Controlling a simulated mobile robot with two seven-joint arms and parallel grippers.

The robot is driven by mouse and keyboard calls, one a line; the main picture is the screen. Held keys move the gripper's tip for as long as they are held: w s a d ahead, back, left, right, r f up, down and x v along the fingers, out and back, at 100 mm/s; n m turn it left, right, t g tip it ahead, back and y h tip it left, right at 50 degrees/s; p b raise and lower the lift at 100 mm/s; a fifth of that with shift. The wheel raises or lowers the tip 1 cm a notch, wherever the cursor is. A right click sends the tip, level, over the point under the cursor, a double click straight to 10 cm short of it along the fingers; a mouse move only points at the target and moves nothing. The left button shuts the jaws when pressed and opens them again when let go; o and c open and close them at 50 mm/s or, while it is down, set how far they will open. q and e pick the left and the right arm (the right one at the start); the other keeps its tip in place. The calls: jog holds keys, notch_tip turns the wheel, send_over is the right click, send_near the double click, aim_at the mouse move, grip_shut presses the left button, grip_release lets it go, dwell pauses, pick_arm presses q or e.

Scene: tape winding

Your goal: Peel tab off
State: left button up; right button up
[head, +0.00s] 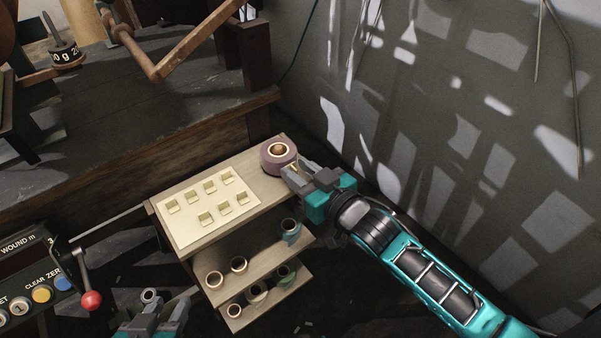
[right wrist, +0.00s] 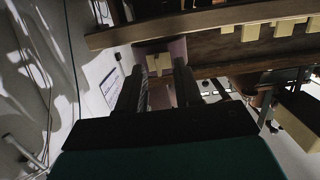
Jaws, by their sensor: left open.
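A mauve tape roll (head: 278,153) with a copper-coloured core stands at the far right corner of the wooden shelf top. My right gripper (head: 293,172) is at the roll's near right side. In the right wrist view, the gripper (right wrist: 165,75) has its fingers apart, with a cream tab (right wrist: 157,66) and part of the mauve roll (right wrist: 178,50) showing between and beyond them. I cannot tell whether the fingers touch the tab. My left gripper (head: 165,308) is open at the bottom edge, low and left of the shelf.
A cream board (head: 186,232) with several small raised squares lies on the shelf top. Lower shelves hold several smaller rolls (head: 239,264). A control box (head: 25,275) and red-knobbed crank (head: 91,300) stand left, a dark bench (head: 120,120) behind, a grey wall (head: 450,120) right.

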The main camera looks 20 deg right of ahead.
grip_shut()
dwell(0.6)
jog(key=shift+s+d, duration=0.15)
jog(key=shift+s, duration=0.2)
jog(key=shift+p+v, duration=0.65)
jog(key=shift+v, duration=0.25)
jog(key=shift+s+d+f+p, duration=0.1)
jog(key=shift+s+d+p, duration=0.2)
jog(key=shift+s, duration=0.45)
jog(key=shift+s+d+f+p, duration=0.15)
jog(key=shift+s+d+p, duration=0.1)
jog(key=shift+s, duration=0.45)
